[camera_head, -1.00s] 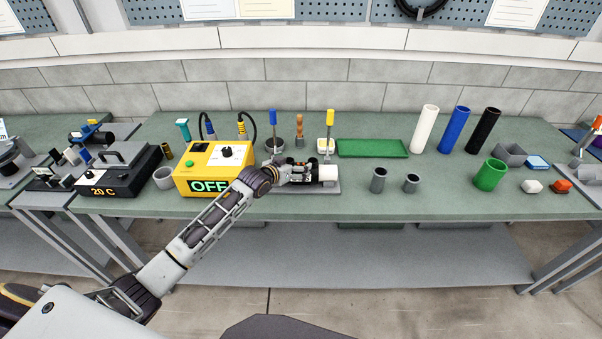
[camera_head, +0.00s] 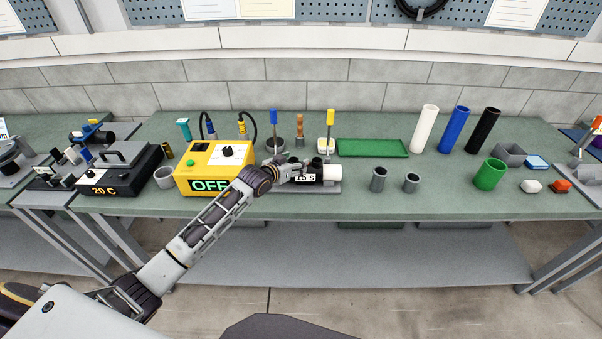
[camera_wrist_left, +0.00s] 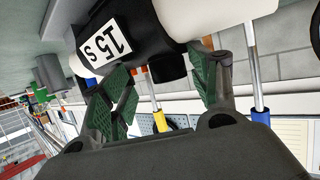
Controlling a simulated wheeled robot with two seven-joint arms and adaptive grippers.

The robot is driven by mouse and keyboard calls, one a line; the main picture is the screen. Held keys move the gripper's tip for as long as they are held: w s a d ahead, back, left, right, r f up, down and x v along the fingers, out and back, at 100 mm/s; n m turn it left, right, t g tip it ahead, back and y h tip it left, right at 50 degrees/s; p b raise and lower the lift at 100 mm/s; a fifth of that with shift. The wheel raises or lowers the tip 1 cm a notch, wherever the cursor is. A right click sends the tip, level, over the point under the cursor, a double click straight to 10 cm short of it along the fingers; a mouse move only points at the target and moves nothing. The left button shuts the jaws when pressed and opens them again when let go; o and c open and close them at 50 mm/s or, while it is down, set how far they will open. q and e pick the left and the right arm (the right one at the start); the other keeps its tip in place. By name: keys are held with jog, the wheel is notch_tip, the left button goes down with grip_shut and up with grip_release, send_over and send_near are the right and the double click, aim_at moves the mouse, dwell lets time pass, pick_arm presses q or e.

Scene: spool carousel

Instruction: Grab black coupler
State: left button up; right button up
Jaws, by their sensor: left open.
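The black coupler (camera_head: 306,179) lies on a grey fixture (camera_head: 262,188) at the middle of the bench, with a white pipe (camera_head: 331,173) at its right end. It has a white label reading "15 S". My left gripper (camera_head: 300,170) is open at the coupler's upper side. In the left wrist view the coupler (camera_wrist_left: 125,28) lies across the top, its short black stub pointing between the spread green-padded fingers of the gripper (camera_wrist_left: 165,88). The fingers are not closed on it. White pipe (camera_wrist_left: 205,15) shows at both ends there. My right gripper is out of view.
A yellow control box (camera_head: 212,172) reading "OFF" stands left of the fixture. Blue- and yellow-handled tools (camera_head: 330,118) stand behind it. Two grey cups (camera_head: 378,180) stand to the right. A green tray (camera_head: 372,148) lies behind, and coloured tubes (camera_head: 454,130) stand farther right.

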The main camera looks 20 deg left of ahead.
pick_arm(q)
jog(key=shift+s+f, duration=0.25)
grip_shut()
jog(key=shift+s+a, duration=0.1)
jog(key=shift+a, duration=0.05)
jog(key=shift+f, duration=0.15)
jog(key=shift+w+d+r, duration=0.2)
jog(key=shift+r, duration=0.55)
notch_tip(320, 180, up, 9)
jog(key=b, duration=0.1)
jog(key=shift+w, duration=0.4)
